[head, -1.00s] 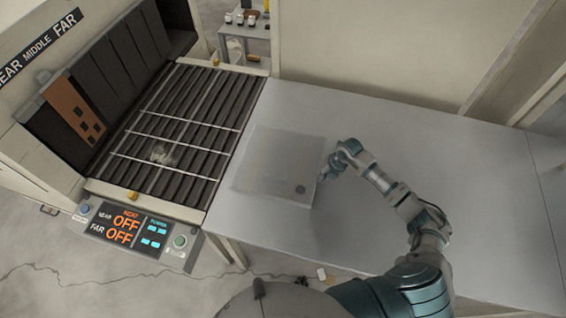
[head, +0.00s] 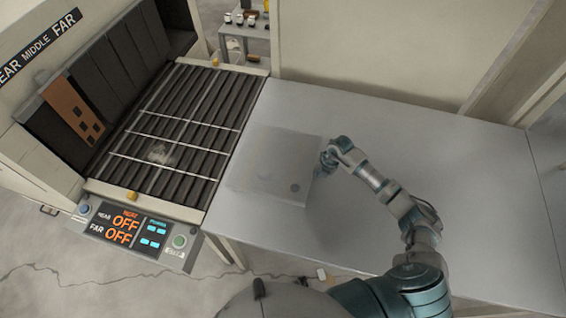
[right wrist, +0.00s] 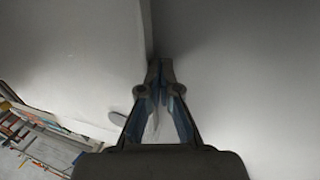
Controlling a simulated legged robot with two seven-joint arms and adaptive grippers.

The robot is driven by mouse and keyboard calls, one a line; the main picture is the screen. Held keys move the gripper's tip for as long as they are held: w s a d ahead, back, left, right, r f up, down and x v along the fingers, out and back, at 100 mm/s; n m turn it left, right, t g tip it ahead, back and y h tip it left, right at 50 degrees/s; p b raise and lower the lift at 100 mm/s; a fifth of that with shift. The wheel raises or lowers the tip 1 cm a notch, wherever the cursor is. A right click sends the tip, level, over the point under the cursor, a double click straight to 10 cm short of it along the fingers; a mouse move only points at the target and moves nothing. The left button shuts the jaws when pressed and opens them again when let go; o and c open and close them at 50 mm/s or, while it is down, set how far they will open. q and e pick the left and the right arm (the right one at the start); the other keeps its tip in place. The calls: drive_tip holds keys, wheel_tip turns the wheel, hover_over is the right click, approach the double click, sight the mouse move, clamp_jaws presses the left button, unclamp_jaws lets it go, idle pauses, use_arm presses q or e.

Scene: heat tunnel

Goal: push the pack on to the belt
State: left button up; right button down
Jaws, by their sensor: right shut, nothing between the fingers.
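The pack (head: 272,165) is a flat, pale, see-through grey sheet-like thing with a dark round spot near its lower right corner. It lies on the grey table, with its left side close to the belt's edge. The belt (head: 190,140) is a bed of dark slats crossed by pale bars, left of the table. My right gripper (head: 325,163) is shut and empty at the pack's right edge. In the right wrist view the closed fingertips (right wrist: 160,68) are at the edge of the pack (right wrist: 85,60); exact contact is hard to tell. My left gripper is out of view.
A small clear, crumpled-looking patch (head: 160,153) shows on the belt. A control panel (head: 135,233) reading OFF twice stands at the belt's near end. The grey table (head: 460,200) is clear to the right. A wall (head: 380,50) stands behind it.

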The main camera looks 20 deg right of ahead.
sight(261, 163)
drive_tip(key=shift+w+a+b, duration=0.1)
drive_tip(key=shift+w+a, duration=0.35)
drive_tip(key=shift+a, duration=0.35)
drive_tip(key=shift+w+a+b, duration=0.15)
drive_tip(key=shift+w+a, duration=0.35)
drive_tip(key=shift+a, duration=0.25)
drive_tip(key=shift+w+a+b, duration=0.1)
drive_tip(key=shift+w+a, duration=0.35)
drive_tip(key=shift+a, duration=0.35)
drive_tip(key=shift+w+a+b, duration=0.2)
drive_tip(key=shift+w+a, duration=0.2)
drive_tip(key=shift+a, duration=0.2)
drive_tip(key=shift+w+a+b, duration=0.15)
drive_tip(key=shift+w+a, duration=0.2)
drive_tip(key=shift+a, duration=0.25)
drive_tip(key=shift+w+a+b, duration=0.25)
drive_tip(key=shift+w+a, duration=0.2)
drive_tip(key=shift+a, duration=0.3)
drive_tip(key=shift+w+a+b, duration=0.2)
drive_tip(key=shift+w+a, duration=0.2)
drive_tip(key=shift+a, duration=0.3)
drive_tip(key=shift+w+a+b, duration=0.25)
drive_tip(key=shift+w+a, duration=0.2)
drive_tip(key=shift+a, duration=0.3)
drive_tip(key=shift+a, duration=0.1)
